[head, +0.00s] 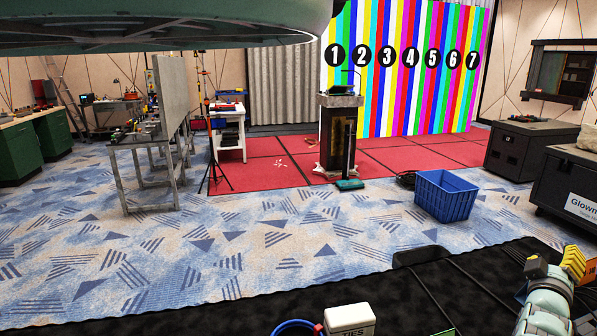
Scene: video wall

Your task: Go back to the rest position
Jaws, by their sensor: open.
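My gripper (557,264) is at the lower right edge of the head view, at the end of my pale green arm. It has a dark body and yellow ribbed parts. It is open and I see nothing held in it. Part of my arm runs out of the picture at the bottom right.
A blue crate (446,197) stands on the floor at centre right, near dark cases (525,150). A white box marked TIES (350,320) is at the bottom edge. A lectern (338,135) stands before the striped video wall (405,100). Patterned carpet (200,250) lies open at left.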

